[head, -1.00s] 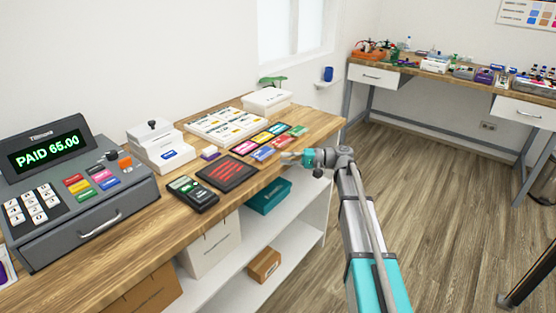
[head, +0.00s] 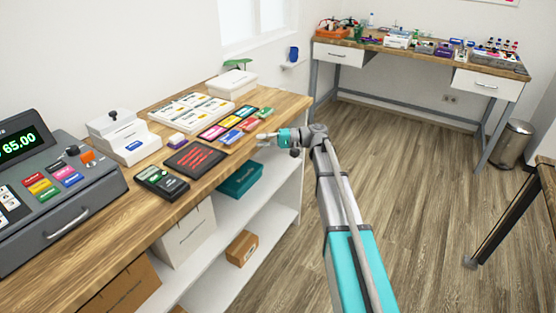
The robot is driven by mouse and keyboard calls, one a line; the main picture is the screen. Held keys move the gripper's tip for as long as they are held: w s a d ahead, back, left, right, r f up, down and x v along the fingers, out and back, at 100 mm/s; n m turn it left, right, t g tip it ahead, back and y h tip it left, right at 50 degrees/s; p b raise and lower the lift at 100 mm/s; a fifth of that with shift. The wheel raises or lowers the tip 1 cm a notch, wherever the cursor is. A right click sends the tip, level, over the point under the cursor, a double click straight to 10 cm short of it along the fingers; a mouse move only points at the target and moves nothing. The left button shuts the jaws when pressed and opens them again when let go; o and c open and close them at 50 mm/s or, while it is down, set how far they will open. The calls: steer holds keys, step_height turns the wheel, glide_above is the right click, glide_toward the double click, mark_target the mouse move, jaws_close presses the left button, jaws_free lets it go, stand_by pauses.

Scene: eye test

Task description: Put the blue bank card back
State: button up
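A blue card (head: 230,137) lies in a group of coloured cards on the wooden counter (head: 120,217), towards its right end. A magenta card (head: 212,131) and a yellow card (head: 228,121) lie behind it, and a red card (head: 249,125) lies to its right. My gripper (head: 261,140) is just right of the blue card, at the counter's front edge, and points left. A small gap shows between them. The fingers are too small to tell whether they are open or hold anything.
A dark pad with red marks (head: 195,158), a card terminal (head: 161,180) and a grey till (head: 62,190) stand left along the counter. A white tray (head: 186,112) lies behind the cards. White shelves (head: 250,215) are below.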

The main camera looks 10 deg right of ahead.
steer(key=s+d+f+h, duration=0.1)
steer(key=s+f+h, duration=0.7)
steer(key=s+f, duration=0.45)
steer(key=s+d+f+h, duration=0.6)
steer(key=s+d+h, duration=0.4)
steer(key=s, duration=0.3)
steer(key=shift+s+d+t, duration=0.2)
steer(key=shift+d+t, duration=0.1)
steer(key=shift+d, duration=0.45)
step_height(320, 180, up, 16)
steer(key=p, duration=1.6)
